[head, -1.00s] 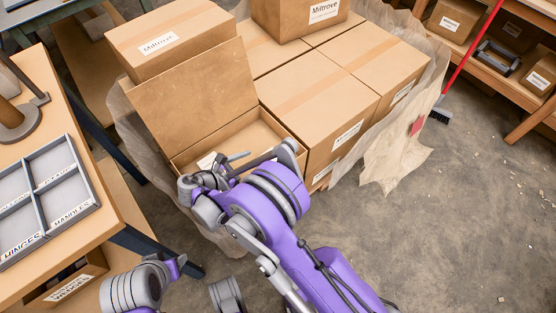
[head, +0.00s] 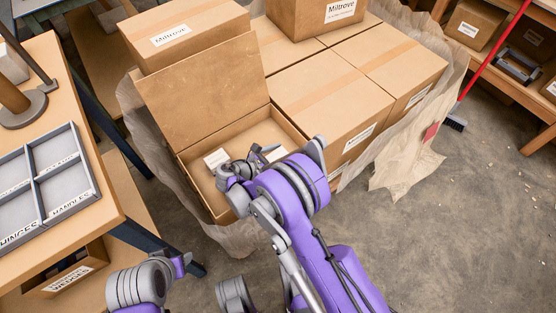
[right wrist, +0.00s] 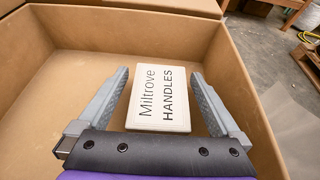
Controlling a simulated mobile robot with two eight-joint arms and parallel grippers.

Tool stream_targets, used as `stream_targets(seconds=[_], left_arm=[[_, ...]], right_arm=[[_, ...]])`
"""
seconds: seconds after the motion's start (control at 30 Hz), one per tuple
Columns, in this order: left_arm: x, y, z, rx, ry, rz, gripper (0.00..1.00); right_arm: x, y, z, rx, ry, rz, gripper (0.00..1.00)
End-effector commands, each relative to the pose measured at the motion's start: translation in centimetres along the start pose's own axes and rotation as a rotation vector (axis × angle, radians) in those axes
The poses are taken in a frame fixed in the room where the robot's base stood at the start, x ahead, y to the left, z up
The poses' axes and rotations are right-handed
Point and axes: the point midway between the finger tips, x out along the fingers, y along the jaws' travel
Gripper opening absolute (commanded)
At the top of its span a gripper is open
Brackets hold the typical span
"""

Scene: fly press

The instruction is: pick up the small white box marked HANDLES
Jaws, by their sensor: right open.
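The small white box marked HANDLES (right wrist: 160,98) lies flat, label up, on the floor of an open cardboard carton (head: 195,190) in the right wrist view. My right gripper (right wrist: 160,92) is open, with one finger on each side of the box and visible gaps between. In the head view the right gripper (head: 257,157) is inside the carton and partly hides its contents. A white box (head: 216,158) shows left of the gripper there, and another pale piece (head: 276,154) shows to its right. I cannot tell there which is the HANDLES box. My left gripper is out of view.
The carton's raised flap (head: 205,100) stands behind the opening. Closed cartons (head: 330,90) crowd its back and right. A workbench (head: 95,235) with a divided grey tray (head: 70,205) is at left. Concrete floor at right is mostly clear.

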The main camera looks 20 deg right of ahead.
Motion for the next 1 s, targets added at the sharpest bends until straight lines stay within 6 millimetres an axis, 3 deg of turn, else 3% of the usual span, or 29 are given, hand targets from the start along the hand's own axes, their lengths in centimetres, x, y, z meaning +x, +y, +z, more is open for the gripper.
stream_targets(seconds=[0.23,0.8,1.0], left_arm=[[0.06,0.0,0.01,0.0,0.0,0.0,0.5],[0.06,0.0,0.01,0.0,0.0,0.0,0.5],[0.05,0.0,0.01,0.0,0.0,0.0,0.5]], right_arm=[[0.39,0.04,0.02,0.0,0.001,0.002,1.0],[0.36,0.03,0.02,0.001,0.0,0.001,0.0],[0.35,0.03,0.07,0.0,0.0,0.001,0.0]])
